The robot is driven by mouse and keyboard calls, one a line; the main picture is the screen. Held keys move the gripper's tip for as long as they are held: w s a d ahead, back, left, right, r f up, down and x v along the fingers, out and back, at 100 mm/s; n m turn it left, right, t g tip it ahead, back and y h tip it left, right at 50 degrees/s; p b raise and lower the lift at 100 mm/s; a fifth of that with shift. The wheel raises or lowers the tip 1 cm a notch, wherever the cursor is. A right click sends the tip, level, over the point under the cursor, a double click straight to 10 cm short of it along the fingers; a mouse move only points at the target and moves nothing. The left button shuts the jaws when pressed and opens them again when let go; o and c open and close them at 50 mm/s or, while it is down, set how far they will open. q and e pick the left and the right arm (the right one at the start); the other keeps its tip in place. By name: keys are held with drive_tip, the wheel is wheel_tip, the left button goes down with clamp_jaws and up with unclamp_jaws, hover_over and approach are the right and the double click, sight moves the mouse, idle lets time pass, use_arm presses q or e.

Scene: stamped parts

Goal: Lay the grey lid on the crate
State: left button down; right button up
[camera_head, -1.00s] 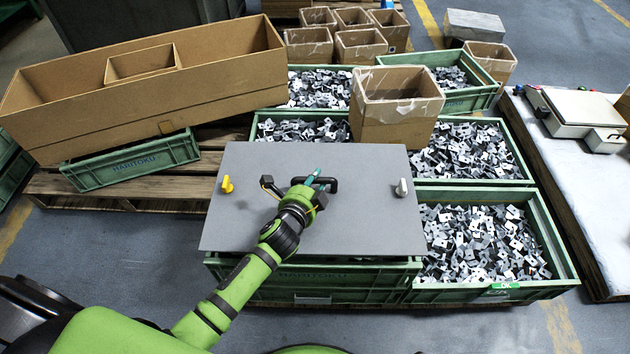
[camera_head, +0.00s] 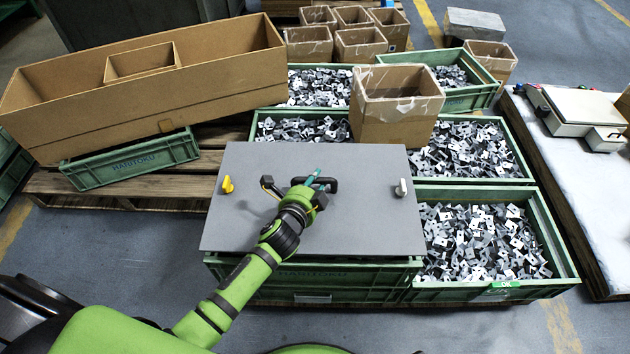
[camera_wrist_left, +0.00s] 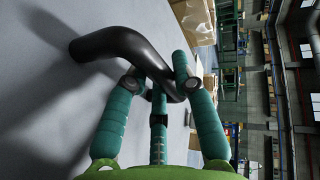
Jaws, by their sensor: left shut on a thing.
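The grey lid (camera_head: 350,220) is a flat panel with a black handle, a yellow knob on its left and a pale knob on its right. It lies over the top of the green crate (camera_head: 320,282) at the front, covering its opening. Any gap between lid and crate is hard to tell. My left gripper (camera_head: 316,184) is shut on the lid's black handle (camera_head: 331,185). In the left wrist view the teal fingers (camera_wrist_left: 165,85) close around the black handle (camera_wrist_left: 120,45), close to the lid's grey surface (camera_wrist_left: 60,115). My right gripper is not in view.
An open green crate of metal parts (camera_head: 478,245) stands right of the lid. A cardboard box (camera_head: 395,120) stands just behind the lid. A long cardboard box (camera_head: 150,100) lies at the back left. A table with a scale (camera_head: 575,110) is at the right.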

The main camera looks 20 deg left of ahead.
use_arm(q)
drive_tip(key=shift+w+f+b, duration=0.1)
drive_tip(key=shift+f+b, duration=1.6)
drive_tip(key=shift+f, duration=0.35)
drive_tip(key=c, duration=1)
unclamp_jaws()
drive_tip(key=shift+o, duration=0.2)
drive_tip(key=shift+f, duration=0.2)
drive_tip(key=v, duration=1.2)
drive_tip(key=shift+r, duration=0.2)
